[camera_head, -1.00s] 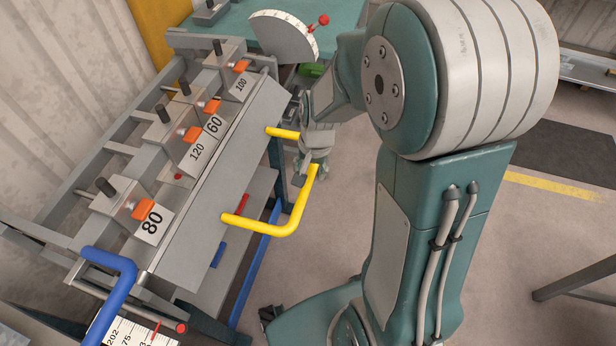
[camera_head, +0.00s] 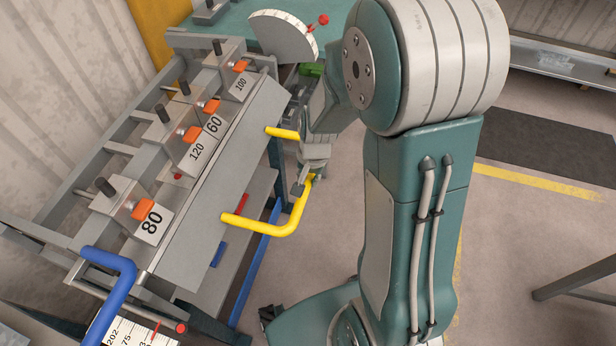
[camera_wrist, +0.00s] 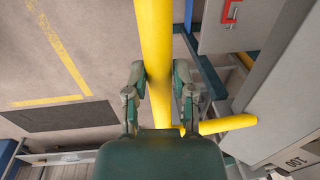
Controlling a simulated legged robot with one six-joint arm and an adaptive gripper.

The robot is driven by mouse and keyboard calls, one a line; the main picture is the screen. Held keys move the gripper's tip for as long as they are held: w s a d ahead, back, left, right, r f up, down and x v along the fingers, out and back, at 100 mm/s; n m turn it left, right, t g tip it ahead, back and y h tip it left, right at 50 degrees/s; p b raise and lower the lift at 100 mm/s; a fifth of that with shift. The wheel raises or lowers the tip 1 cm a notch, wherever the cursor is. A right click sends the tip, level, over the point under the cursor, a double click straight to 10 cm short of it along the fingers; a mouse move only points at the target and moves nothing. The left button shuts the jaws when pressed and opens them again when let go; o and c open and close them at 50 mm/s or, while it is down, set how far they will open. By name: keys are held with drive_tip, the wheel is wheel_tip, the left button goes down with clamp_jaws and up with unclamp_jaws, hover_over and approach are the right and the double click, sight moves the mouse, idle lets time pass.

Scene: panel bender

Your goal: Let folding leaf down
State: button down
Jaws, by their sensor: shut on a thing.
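The folding leaf (camera_head: 208,213) is a long grey plate along the front of the bender, sloping down from the clamping edge. Its yellow handle (camera_head: 262,230) is a U-shaped bar standing out from the leaf's face. My gripper (camera_head: 304,184) is at the outer bar of this handle, toward its far end. In the wrist view the two fingers of my gripper (camera_wrist: 158,82) lie on either side of the yellow bar (camera_wrist: 153,30) and are shut on it. In the head view my wrist hides part of the handle's far half.
Clamp blocks with orange tabs and number plates, such as 80 (camera_head: 152,222), line the top. A blue handle (camera_head: 118,285) stands at the near left. A grey dial plate (camera_head: 284,35) is at the far end. Open floor (camera_head: 540,240) lies to the right.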

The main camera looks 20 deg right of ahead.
drive_tip(key=w+a+f, duration=0.3)
drive_tip(key=a+f, duration=0.1)
drive_tip(key=f, duration=0.4)
drive_tip(key=w+a+f, duration=0.3)
drive_tip(key=a+f, duration=0.1)
drive_tip(key=f, duration=0.5)
drive_tip(key=shift+a+f, duration=0.25)
drive_tip(key=shift+a, duration=0.1)
drive_tip(key=shift+c, duration=2.3)
unclamp_jaws()
drive_tip(key=shift+w, duration=0.1)
drive_tip(key=shift+a+r, duration=0.1)
